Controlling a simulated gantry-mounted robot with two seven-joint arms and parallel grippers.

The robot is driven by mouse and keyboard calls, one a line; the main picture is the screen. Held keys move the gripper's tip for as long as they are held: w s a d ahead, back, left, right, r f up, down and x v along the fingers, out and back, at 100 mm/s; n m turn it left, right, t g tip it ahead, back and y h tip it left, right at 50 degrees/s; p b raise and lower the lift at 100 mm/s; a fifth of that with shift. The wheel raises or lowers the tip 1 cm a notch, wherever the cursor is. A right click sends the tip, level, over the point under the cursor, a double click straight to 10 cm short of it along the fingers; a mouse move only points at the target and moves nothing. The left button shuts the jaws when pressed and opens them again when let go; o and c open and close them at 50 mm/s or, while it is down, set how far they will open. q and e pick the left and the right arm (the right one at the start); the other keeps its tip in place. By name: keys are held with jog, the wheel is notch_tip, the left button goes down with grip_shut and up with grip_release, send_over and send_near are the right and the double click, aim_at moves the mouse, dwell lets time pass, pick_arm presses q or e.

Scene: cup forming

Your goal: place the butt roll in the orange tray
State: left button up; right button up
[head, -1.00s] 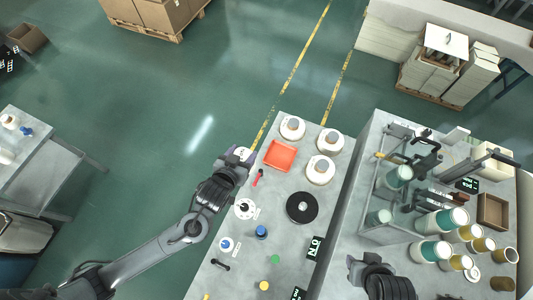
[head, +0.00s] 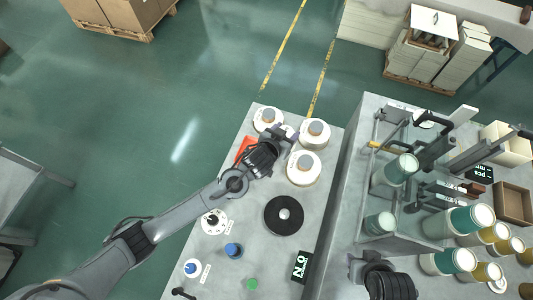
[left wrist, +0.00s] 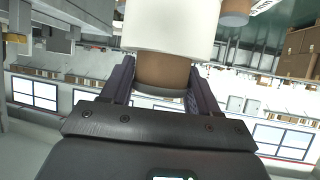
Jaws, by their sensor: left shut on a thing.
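My left gripper (head: 287,140) is over the far part of the bench, at the right side of the orange tray (head: 244,147). In the left wrist view its two fingers (left wrist: 162,75) are shut on the brown core of a white roll, the butt roll (left wrist: 168,28). In the head view only a small white part of that roll (head: 288,129) shows beyond the fingers. The wrist and hand hide much of the tray, and I cannot tell whether the roll touches anything. My right gripper (head: 362,265) is at the lower right; its fingers are too unclear to read.
White rolls stand close by: one at the far edge (head: 267,119), one to the right (head: 315,132), one nearer (head: 304,167). A black disc (head: 284,215) lies in front. A rack with cups (head: 395,175) stands on the right table.

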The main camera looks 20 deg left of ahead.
pick_arm(q)
jog(key=shift+w+d+f, duration=0.2)
jog(key=shift+w, duration=0.1)
pick_arm(e)
jog(key=shift+w+d+f, duration=0.15)
jog(key=shift+f, duration=0.15)
pick_arm(q)
jog(key=shift+w+a+f, duration=0.1)
jog(key=shift+f, duration=0.05)
pick_arm(e)
jog(key=shift+d, duration=0.1)
jog(key=shift+a+r+p, duration=0.25)
jog(key=shift+r+p, duration=0.5)
jog(key=shift+r, duration=0.05)
pick_arm(q)
jog(key=shift+s+a+f, duration=0.4)
jog(key=shift+a+f, duration=1.4)
jog(key=shift+s+a+f, duration=0.35)
jog(key=shift+a+f, duration=1.4)
jog(key=shift+s+a+f, duration=0.4)
jog(key=shift+a+f, duration=1.4)
pick_arm(e)
jog(key=shift+d, duration=0.2)
